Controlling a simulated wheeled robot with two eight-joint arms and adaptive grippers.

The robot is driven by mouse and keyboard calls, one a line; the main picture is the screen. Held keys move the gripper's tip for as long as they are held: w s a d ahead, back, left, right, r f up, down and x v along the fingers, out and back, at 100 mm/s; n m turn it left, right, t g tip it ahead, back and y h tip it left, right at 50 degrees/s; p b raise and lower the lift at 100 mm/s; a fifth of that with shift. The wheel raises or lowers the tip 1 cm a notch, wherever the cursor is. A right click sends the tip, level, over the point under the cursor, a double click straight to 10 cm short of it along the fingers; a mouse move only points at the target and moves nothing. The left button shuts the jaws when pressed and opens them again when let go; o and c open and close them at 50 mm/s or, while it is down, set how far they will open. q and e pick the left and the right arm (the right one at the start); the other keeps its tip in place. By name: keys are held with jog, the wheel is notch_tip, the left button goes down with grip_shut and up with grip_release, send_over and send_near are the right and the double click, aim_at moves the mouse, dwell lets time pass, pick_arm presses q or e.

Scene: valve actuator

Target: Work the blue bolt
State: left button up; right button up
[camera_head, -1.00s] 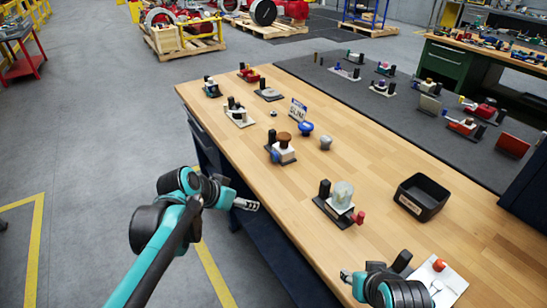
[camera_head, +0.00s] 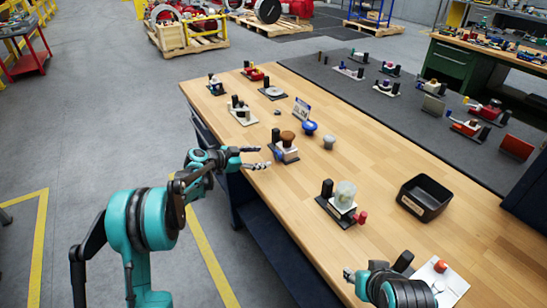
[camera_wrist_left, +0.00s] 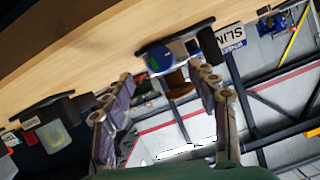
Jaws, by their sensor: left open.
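The blue bolt (camera_head: 279,155) is on the left side of a small fixture with a brown knob (camera_head: 287,136), near the table's left edge. In the left wrist view a round blue end (camera_wrist_left: 159,60) faces the camera beside the brown knob (camera_wrist_left: 179,85). My left gripper (camera_head: 265,157) is open and empty, its fingers pointing at the fixture from the left, just short of the blue part. In the left wrist view its two fingers (camera_wrist_left: 166,82) spread on either side of the fixture. My right gripper (camera_head: 350,275) is at the lower right; its jaws are too small to judge.
A blue knob piece (camera_head: 309,127) and a grey knob (camera_head: 329,142) stand right of the fixture. A fixture with a pale dome (camera_head: 344,195) and red handle is nearer. A black bin (camera_head: 425,198) sits on the right. Bare wooden tabletop (camera_head: 375,155) lies between.

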aim_at(275, 156)
pick_arm(q)
jog(key=b+x, duration=0.2)
jog(key=x, duration=0.5)
pick_arm(e)
notch_tip(275, 156, down, 3)
jog(key=shift+r, duration=0.15)
pick_arm(q)
jog(key=c, duration=1.2)
pick_arm(e)
jog(key=shift+r, duration=0.15)
